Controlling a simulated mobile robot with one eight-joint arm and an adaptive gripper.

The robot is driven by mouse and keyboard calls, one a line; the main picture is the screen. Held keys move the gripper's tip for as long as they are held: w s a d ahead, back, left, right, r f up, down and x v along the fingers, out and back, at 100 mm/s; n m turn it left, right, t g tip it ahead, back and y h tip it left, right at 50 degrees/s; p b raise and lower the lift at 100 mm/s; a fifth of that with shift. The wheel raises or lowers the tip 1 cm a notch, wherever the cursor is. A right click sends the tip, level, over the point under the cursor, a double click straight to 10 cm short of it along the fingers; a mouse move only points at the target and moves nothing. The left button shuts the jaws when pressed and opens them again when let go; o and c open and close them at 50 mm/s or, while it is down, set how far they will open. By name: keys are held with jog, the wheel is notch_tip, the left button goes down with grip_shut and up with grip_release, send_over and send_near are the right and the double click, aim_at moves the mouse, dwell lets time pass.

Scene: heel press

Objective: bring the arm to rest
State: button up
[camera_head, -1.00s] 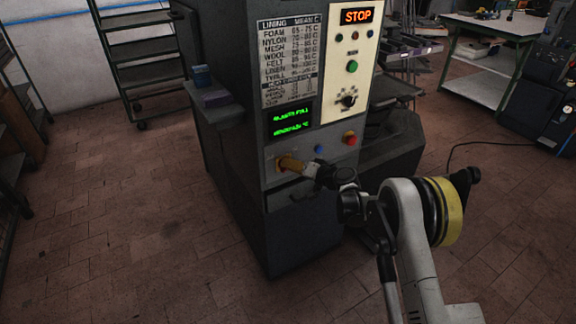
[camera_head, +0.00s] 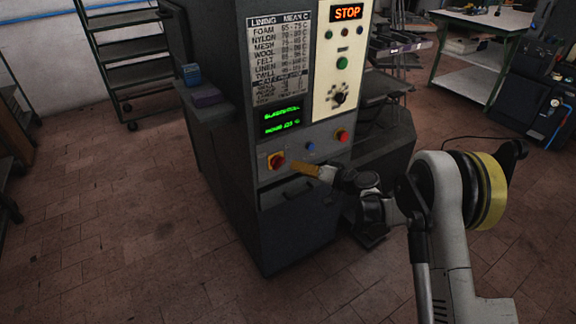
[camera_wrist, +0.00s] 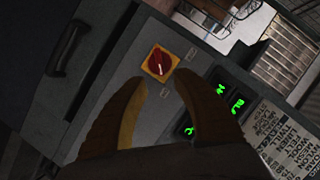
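My gripper (camera_head: 296,168) is in front of the lower panel of the dark heel press (camera_head: 225,150), to the right of a red rotary knob on a yellow plate (camera_head: 276,160). In the wrist view my gripper's two tan fingers (camera_wrist: 158,92) are spread, with nothing between them. The red knob (camera_wrist: 159,62) shows just beyond the fingertips, apart from them. My arm (camera_head: 445,200) reaches in from the lower right.
A blue button (camera_head: 310,146) and a red button (camera_head: 342,135) sit on the panel near my gripper. The sign reads STOP (camera_head: 347,13). A green display (camera_head: 282,118) is lit. A drawer-like handle (camera_head: 297,192) lies below. Brick floor (camera_head: 130,240) is open at left.

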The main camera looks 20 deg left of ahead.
jog(key=v, duration=0.2)
jog(key=shift+s+d+r, duration=0.1)
jog(key=shift+d, duration=0.1)
jog(key=s+d+r+m+h, duration=0.1)
jog(key=s+d+r+h, duration=0.2)
jog(key=s+d+r, duration=0.35)
jog(key=s+d+r+h, duration=0.3)
jog(key=s+d+r, duration=0.1)
jog(key=d+r, duration=0.55)
jog(key=s+d+m+h, duration=0.1)
jog(key=s+d+h, duration=0.3)
jog(key=s+d, duration=0.6)
jog(key=s+d+m+t+h, duration=0.1)
jog(key=s+d+h, duration=0.2)
jog(key=s+d, duration=0.7)
jog(key=s, duration=0.6)
jog(key=shift+d+m+h, duration=0.2)
jog(key=shift+m+h, duration=0.1)
jog(key=shift+h, duration=0.1)
